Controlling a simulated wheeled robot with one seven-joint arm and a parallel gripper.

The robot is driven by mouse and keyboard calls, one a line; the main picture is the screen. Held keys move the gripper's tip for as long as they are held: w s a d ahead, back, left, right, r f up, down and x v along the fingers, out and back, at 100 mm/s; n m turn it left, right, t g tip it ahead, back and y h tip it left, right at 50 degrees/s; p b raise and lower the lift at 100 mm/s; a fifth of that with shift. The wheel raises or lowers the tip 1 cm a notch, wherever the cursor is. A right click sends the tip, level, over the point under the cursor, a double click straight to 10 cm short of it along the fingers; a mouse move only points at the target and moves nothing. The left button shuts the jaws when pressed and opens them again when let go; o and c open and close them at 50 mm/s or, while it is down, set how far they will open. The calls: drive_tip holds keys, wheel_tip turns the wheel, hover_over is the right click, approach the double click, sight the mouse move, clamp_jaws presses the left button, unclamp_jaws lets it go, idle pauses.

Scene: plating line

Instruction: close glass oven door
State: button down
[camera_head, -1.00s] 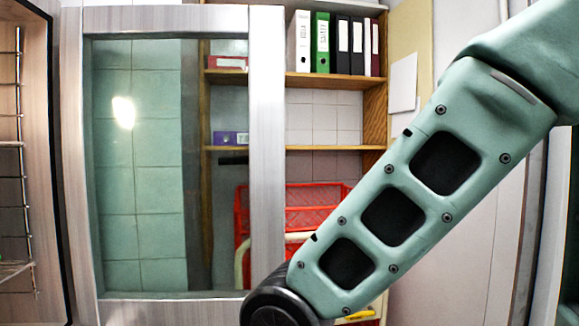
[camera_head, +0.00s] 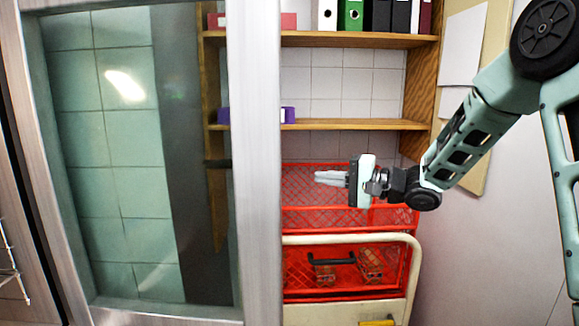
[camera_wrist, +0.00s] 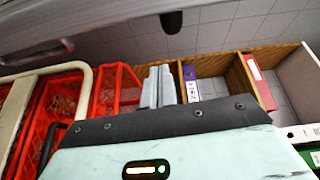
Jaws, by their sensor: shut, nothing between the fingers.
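The glass oven door (camera_head: 256,180) stands open at the left of the head view, a tall panel with a brushed metal frame. Tiles and shelving show in or through its glass (camera_head: 130,150). A gap shows in the picture between the fingertips and the frame. In the wrist view the closed fingers (camera_wrist: 158,88) show at the middle.
Red crates (camera_head: 330,265) on a cart with a cream rail (camera_head: 350,238) stand behind my gripper. A wooden shelf (camera_head: 350,125) with binders (camera_head: 350,15) is at the back. The oven's interior with a wire rack (camera_head: 10,265) shows at far left.

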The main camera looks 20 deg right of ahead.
drive_tip(key=w+a+p, duration=0.2)
drive_tip(key=a+p, duration=0.3)
drive_tip(key=a, duration=0.3)
drive_tip(key=shift+w+a+r+y, duration=0.25)
drive_tip(key=shift+w+a+y, duration=0.05)
drive_tip(key=shift+w+y, duration=0.1)
drive_tip(key=shift+s, duration=0.15)
